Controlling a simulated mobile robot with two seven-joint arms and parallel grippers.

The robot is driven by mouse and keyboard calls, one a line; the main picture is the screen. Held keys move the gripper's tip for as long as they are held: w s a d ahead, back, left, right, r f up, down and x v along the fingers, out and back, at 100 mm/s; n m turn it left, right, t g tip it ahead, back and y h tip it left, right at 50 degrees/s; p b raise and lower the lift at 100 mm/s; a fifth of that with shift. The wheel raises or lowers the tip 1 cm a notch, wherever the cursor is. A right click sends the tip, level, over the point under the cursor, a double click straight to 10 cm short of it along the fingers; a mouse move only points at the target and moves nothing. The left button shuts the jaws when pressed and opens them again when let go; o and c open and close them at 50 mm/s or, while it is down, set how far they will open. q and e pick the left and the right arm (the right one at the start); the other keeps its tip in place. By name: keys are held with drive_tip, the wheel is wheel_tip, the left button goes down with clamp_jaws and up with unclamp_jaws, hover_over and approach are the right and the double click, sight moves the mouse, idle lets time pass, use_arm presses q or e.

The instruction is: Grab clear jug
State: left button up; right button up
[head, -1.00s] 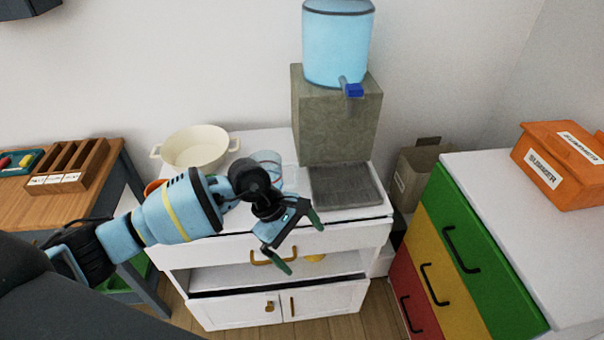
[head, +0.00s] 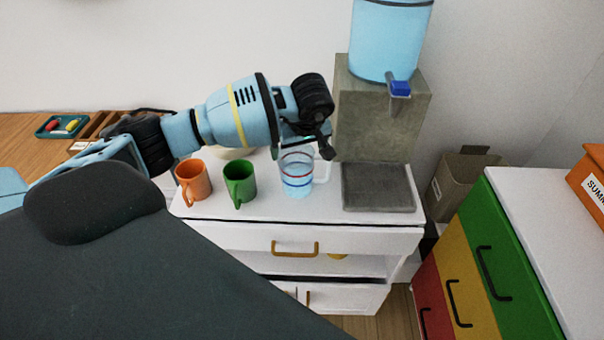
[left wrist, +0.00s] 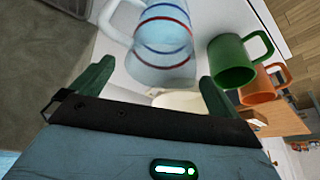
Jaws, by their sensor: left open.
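The clear jug (head: 297,180), with red and blue bands, stands upright on the white cabinet top (head: 325,206), left of the grey drip tray. In the left wrist view the jug (left wrist: 163,42) shows large, just beyond the two green fingertips, with its handle at the left. My left gripper (head: 312,146) is at the jug's upper rear in the head view, its fingers partly hidden. In the left wrist view my left gripper (left wrist: 155,82) is open, with nothing held. My right gripper is not in view.
A green mug (head: 239,183) and an orange mug (head: 193,181) stand left of the jug. The water dispenser (head: 380,110) rises close on the right behind the drip tray (head: 377,187). A pale pot (left wrist: 178,100) stands beyond the jug, mostly hidden by my arm.

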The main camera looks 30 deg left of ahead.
sight(297, 156)
use_arm(q)
drive_tip(key=shift+x, duration=2.6)
drive_tip(key=shift+s+d, duration=0.15)
drive_tip(key=shift+c, duration=0.3)
drive_tip(key=c, duration=1.5)
drive_tip(key=shift+r, duration=0.6)
drive_tip(key=s+d+r, duration=0.1)
drive_tip(key=s+d, duration=0.1)
drive_tip(key=s, duration=0.2)
drive_tip(key=s+d+r, duration=0.1)
drive_tip(key=s+d, duration=0.1)
drive_tip(key=s, duration=0.3)
drive_tip(key=s+d+r, duration=0.1)
drive_tip(key=s+d, duration=0.2)
drive_tip(key=s, duration=0.2)
drive_tip(key=shift+s+r, duration=0.2)
drive_tip(key=shift+r, duration=0.2)
